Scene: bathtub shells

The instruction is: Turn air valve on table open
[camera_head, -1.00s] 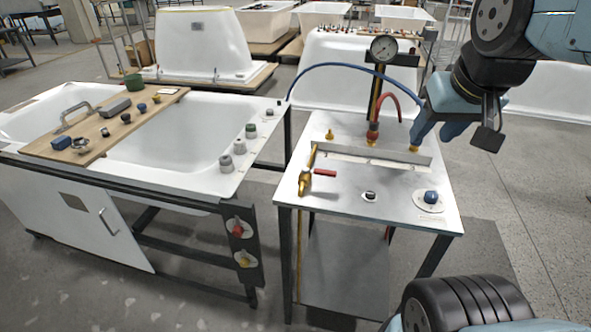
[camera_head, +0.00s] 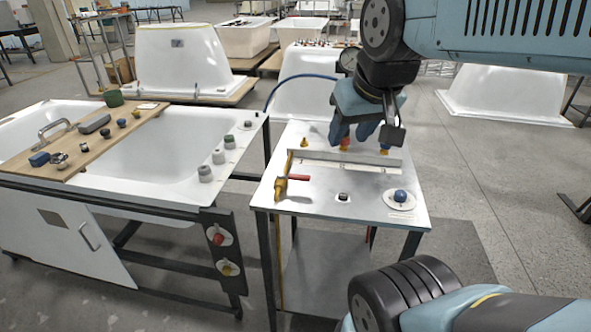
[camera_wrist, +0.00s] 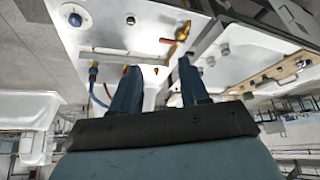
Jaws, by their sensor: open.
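The air valve is a yellow body (camera_head: 281,188) with a red lever (camera_head: 299,177), at the left front of the white table (camera_head: 330,208). The lever points right, across the yellow pipe line. In the wrist view the yellow valve body (camera_wrist: 182,33) and red lever (camera_wrist: 167,41) show upside down beyond the fingertips. My gripper (camera_head: 352,135) hangs over the back of the table, up and to the right of the valve and apart from it. Its two blue fingers are spread and empty, as the wrist view (camera_wrist: 158,66) also shows. My gripper partly hides the gauge post.
The table also carries a blue knob (camera_head: 400,196), a small black knob (camera_head: 343,196) and yellow fittings at the back. A blue hose (camera_head: 290,82) arches behind. A bathtub (camera_head: 150,165) with a wooden board stands left.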

